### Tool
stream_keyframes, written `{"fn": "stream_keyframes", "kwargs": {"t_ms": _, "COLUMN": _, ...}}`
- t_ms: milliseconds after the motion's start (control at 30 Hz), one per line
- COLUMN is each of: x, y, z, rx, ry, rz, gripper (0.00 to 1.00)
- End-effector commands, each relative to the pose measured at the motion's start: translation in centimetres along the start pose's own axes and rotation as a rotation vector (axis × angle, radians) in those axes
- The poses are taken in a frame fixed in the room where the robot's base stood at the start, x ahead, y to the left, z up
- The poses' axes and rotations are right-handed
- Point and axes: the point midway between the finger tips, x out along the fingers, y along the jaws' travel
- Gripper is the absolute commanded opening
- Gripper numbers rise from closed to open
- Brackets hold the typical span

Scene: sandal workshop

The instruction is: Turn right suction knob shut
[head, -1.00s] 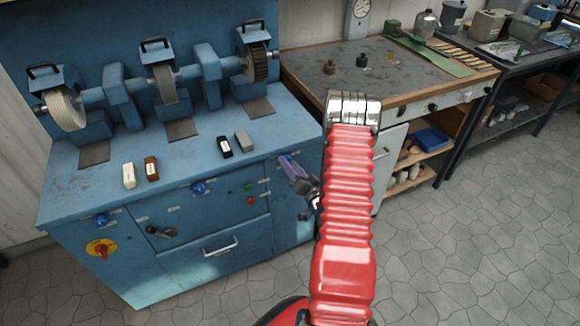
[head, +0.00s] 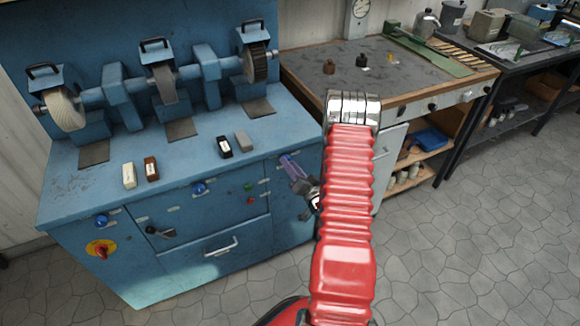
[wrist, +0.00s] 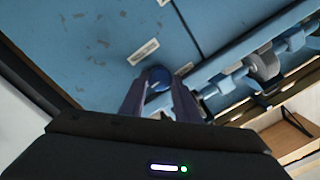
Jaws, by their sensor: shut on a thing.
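The right suction knob (wrist: 158,76) is a round blue knob on the blue front of the grinding bench, seen in the wrist view. My gripper (wrist: 160,84) has one finger on each side of it and is shut on it. In the head view my gripper (head: 286,158) reaches the right part of the bench front, and its purple-grey fingers hide the knob there. My red arm covers the area just to the right. The knob's angle cannot be read.
Two other blue knobs, a middle one (head: 198,188) and a left one (head: 101,221), sit on the bench front (head: 190,270). A red-and-yellow switch (head: 101,249), a black handle (head: 161,232) and green and red buttons are nearby. A wooden workbench (head: 400,95) stands to the right.

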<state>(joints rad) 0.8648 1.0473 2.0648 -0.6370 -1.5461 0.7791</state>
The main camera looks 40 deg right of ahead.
Motion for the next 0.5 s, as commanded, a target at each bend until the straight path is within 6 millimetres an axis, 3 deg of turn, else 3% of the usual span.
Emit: {"fn": "stream_keyframes", "kwargs": {"t_ms": 500, "x": 0.02, "y": 0.05, "z": -0.03, "rx": -0.296, "ry": -0.013, "rz": 0.015, "gripper": 0.07}}
